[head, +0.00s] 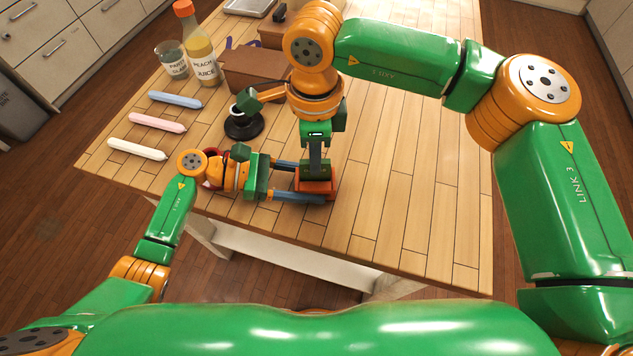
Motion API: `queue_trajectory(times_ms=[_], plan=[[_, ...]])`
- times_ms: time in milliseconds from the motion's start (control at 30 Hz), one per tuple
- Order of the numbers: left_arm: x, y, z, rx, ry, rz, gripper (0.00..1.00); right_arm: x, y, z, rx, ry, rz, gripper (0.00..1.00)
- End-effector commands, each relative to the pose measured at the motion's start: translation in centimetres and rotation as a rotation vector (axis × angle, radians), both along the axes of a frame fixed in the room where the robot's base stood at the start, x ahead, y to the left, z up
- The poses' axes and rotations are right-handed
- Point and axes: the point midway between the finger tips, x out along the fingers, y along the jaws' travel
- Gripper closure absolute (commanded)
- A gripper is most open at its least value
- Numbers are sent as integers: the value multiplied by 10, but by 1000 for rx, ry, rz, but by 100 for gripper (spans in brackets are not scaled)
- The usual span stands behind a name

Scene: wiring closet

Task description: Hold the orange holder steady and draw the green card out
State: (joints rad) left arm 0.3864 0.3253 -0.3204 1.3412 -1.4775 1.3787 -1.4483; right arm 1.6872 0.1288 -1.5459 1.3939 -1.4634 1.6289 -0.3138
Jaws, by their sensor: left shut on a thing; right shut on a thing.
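The orange holder (330,186) stands on the wooden table near its front edge. My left gripper (312,181) comes in from the left and is shut on the holder, one finger on its far side and one on its near side. The green card (315,171) is upright at the holder, with its upper part showing above it. My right gripper (316,160) points down from above and is shut on the card. The card's lower edge is hidden, so I cannot tell how deep it sits.
A juice bottle (201,52) and a glass beaker (172,62) stand at the back left. A brown box (255,72) and a round black object (243,124) are behind my grippers. Blue (175,100), pink (157,122) and white (137,149) sticks lie left. The table's right side is clear.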

Motion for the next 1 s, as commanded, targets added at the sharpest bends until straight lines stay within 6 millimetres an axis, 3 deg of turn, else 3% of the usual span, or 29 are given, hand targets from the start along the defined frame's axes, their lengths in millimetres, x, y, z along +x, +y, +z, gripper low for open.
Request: queue_trajectory(times_ms=[167, 800, 1000], plan=[[0, 0, 0, -1, -1, 0, 100, 0, 0, 5, -1, -1, 0, 100], [0, 0, 0, -1, -1, 0, 100, 0, 0, 57, -1, -2, 0, 100], [0, 0, 0, -1, -1, 0, 100, 0, 0, 61, -1, 0, 1, 100]])
